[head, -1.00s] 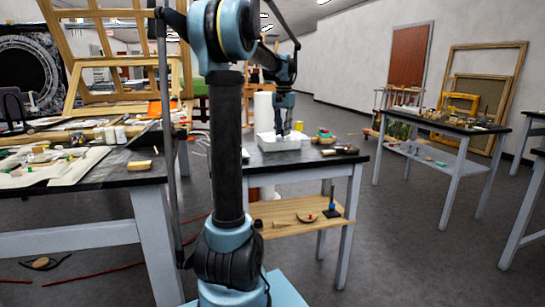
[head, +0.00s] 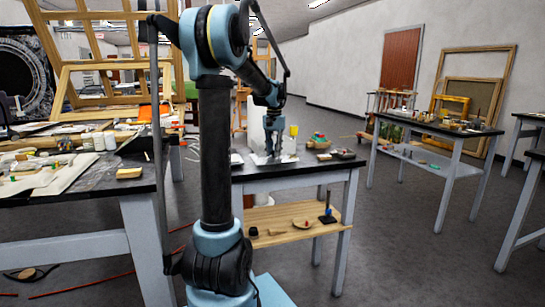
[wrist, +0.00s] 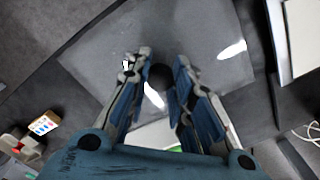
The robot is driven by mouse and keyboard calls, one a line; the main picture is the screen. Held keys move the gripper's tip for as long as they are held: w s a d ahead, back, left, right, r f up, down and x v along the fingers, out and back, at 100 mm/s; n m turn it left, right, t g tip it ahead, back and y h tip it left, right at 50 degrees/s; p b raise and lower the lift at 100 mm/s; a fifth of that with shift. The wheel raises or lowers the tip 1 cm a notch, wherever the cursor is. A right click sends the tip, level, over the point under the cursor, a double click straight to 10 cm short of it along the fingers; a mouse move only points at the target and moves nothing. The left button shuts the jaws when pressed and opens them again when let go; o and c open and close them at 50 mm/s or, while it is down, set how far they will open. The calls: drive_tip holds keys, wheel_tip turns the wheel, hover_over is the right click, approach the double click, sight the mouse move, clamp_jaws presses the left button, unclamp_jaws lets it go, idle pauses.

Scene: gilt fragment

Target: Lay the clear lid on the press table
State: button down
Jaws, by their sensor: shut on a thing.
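The clear lid (wrist: 108,62) is a see-through sheet with a dark round knob (wrist: 160,76) in the wrist view. My gripper (wrist: 161,66) has its two blue-padded fingers on either side of the knob and is shut on it. In the head view my gripper (head: 273,154) points down over the small black-topped table (head: 318,173) in the middle, with the pale lid (head: 288,159) under it. I cannot tell whether the lid touches the tabletop or hangs just above it. The fingers partly hide the lid.
A dark tray (head: 343,155) and a small pile of coloured things (head: 318,141) are at the table's right. A white roll (head: 256,130) rises behind my gripper. A cluttered worktable (head: 95,182) stands left, another (head: 440,128) right. Dark floor lies between.

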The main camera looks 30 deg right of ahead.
wheel_tip(320, 180, down, 2)
drive_tip(key=shift+f, duration=0.1)
drive_tip(key=c, duration=1.4)
unclamp_jaws()
wheel_tip(320, 180, up, 12)
drive_tip(key=shift+a+r, duration=0.1)
